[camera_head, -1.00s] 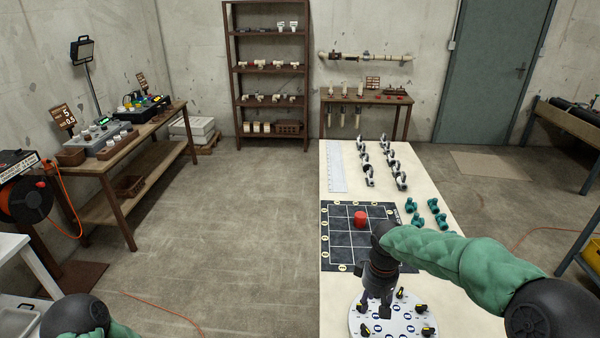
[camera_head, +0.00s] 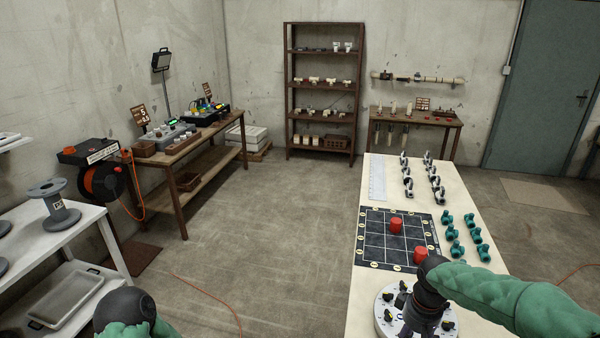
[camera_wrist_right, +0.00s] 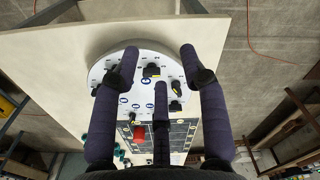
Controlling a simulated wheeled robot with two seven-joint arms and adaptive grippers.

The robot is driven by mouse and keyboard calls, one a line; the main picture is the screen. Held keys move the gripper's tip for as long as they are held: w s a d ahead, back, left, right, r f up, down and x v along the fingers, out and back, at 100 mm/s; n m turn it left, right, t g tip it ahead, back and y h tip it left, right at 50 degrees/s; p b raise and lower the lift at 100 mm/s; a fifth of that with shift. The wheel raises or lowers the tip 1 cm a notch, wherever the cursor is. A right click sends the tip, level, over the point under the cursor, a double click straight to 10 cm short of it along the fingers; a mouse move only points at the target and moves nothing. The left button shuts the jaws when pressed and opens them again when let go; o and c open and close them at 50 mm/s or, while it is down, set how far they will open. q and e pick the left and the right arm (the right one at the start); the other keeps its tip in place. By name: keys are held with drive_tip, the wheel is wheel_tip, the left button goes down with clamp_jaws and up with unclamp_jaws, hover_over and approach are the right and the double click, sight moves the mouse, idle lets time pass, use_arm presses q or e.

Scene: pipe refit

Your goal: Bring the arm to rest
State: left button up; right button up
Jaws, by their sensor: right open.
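My right arm (camera_head: 500,294), in a green sleeve, comes in from the right in the head view. Its gripper (camera_head: 424,318) hangs over the white round plate (camera_head: 384,320) with black knobs at the table's near end. In the right wrist view the gripper (camera_wrist_right: 159,62) has its dark fingers spread, with nothing between them, above the same plate (camera_wrist_right: 122,86). Part of my left arm (camera_head: 125,308) shows at the lower left of the head view; its gripper is out of view.
The cream table (camera_head: 466,210) carries a black grid board (camera_head: 374,240) with two red cylinders (camera_head: 396,225) on it. A white shelf unit (camera_head: 92,228) stands left.

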drive_tip(key=s+a+f+m+y, duration=0.1)
drive_tip(key=s+a+f, duration=0.1)
drive_tip(key=a+f, duration=0.5)
drive_tip(key=s+a+f+m+y, duration=0.15)
drive_tip(key=a+f, duration=0.25)
drive_tip(key=f, duration=0.6)
use_arm(q)
drive_tip(key=shift+w+f, duration=0.1)
drive_tip(key=shift+w, duration=0.3)
use_arm(e)
drive_tip(key=s+a+f+m, duration=0.1)
drive_tip(key=s+a+f, duration=0.2)
drive_tip(key=s+f, duration=0.3)
drive_tip(key=s+a+f+m+y, duration=0.1)
drive_tip(key=s+a+f+m, duration=0.1)
drive_tip(key=s+a+f, duration=0.2)
wheel_tip(320, 180, down, 2)
drive_tip(key=s, duration=0.2)
drive_tip(key=shift+s+f, duration=0.25)
drive_tip(key=shift+s, duration=0.15)
drive_tip(key=shift+d, duration=0.1)
